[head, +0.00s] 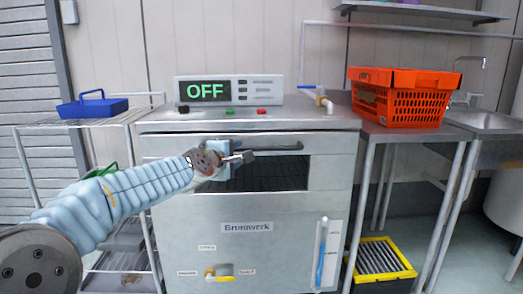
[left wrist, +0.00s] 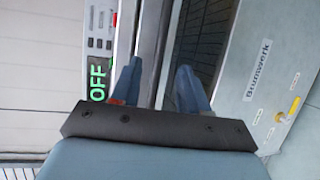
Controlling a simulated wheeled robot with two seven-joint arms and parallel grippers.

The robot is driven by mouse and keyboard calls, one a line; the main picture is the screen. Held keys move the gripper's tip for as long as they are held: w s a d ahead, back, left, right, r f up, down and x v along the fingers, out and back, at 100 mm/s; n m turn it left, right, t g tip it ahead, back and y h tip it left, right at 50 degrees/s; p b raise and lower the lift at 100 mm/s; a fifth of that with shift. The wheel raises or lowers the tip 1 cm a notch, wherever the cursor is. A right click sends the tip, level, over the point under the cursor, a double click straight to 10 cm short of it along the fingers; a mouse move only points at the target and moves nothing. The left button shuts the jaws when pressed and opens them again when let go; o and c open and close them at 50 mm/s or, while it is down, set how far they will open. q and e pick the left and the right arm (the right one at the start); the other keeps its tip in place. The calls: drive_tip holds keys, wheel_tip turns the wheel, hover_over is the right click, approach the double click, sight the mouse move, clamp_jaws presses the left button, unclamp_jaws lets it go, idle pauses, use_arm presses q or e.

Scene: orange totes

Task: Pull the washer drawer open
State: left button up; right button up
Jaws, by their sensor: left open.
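The washer (head: 180,240) is a steel machine labelled "Brunnwerk", with a green "OFF" display (head: 209,91) on top. Its front has a horizontal dark handle (head: 283,148) above a dark grid-like window or opening (head: 275,176). My left gripper (head: 243,157) is at the left part of this handle, partly hiding it. In the left wrist view my left gripper (left wrist: 160,85) is open, with two blue fingers apart. A long bar-like edge runs between them; I cannot tell whether either finger touches it. The dark grid also shows there (left wrist: 205,35). My right gripper is not in view.
A blue basket (head: 93,106) stands on a wire rack at left. An orange tote (head: 403,99) stands on the steel table at right, beside a sink (head: 490,121). A yellow-and-black crate (head: 382,260) is low at right. A blue-handled tap (head: 318,97) is on the washer top.

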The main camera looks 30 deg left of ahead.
use_arm(q)
drive_tip(key=x, duration=1.2)
drive_tip(key=shift+f, duration=0.15)
clamp_jaws()
